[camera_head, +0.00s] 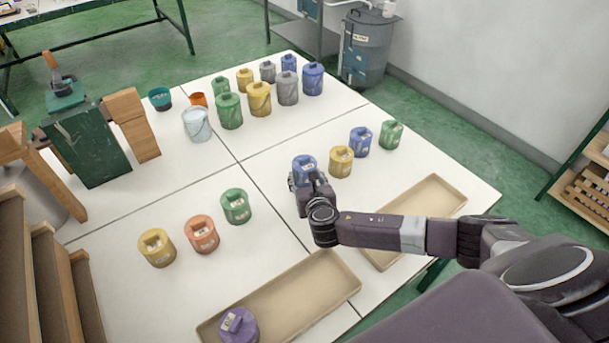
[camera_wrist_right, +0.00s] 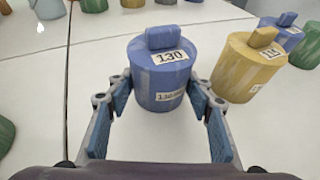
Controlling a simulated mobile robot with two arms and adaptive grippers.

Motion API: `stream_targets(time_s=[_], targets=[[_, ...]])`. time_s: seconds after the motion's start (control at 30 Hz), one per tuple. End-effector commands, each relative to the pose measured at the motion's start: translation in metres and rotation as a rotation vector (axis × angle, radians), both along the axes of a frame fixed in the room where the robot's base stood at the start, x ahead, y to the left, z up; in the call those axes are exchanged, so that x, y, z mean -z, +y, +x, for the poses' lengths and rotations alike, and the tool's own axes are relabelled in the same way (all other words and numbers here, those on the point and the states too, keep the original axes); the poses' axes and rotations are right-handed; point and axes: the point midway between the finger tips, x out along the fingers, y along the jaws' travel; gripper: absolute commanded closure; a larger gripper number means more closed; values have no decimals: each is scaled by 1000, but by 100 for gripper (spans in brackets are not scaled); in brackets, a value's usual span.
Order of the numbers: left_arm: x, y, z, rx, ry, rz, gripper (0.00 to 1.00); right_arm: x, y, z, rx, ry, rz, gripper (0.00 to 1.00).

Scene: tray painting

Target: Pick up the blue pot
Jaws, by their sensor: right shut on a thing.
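The blue pot (camera_head: 304,163), with a lid and a "130" label, is near the middle of the white table. It also shows large and upright in the right wrist view (camera_wrist_right: 159,78). My right gripper (camera_head: 305,182) is shut on it, with a blue-padded finger on either side of its lower body. The gripper hides part of the pot's near side in the head view. I cannot tell whether its base touches the table. My left gripper is not in view.
A yellow pot (camera_head: 341,162), another blue pot (camera_head: 360,142) and a green pot (camera_head: 391,134) stand to the right. A beige tray (camera_head: 436,194) lies under my right arm; another tray (camera_head: 318,283) lies in front, holding a purple pot (camera_head: 238,327).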

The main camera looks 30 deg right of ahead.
Motion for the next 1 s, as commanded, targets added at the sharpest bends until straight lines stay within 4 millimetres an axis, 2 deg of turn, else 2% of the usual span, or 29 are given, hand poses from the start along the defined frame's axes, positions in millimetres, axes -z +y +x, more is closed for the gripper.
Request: stream_targets(time_s=[0.27, 0.43, 0.57, 0.8, 1.0], targets=[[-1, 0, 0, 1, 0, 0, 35, -6, -1, 1, 1, -3, 0, 89], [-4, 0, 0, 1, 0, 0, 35, -26, 0, 1, 0, -6, 0, 89], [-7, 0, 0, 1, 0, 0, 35, -58, 0, 2, -1, -10, 1, 89], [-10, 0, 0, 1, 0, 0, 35, -128, 0, 2, -2, -9, 0, 89], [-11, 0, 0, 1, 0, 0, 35, -173, 0, 1, -1, -8, -1, 89]])
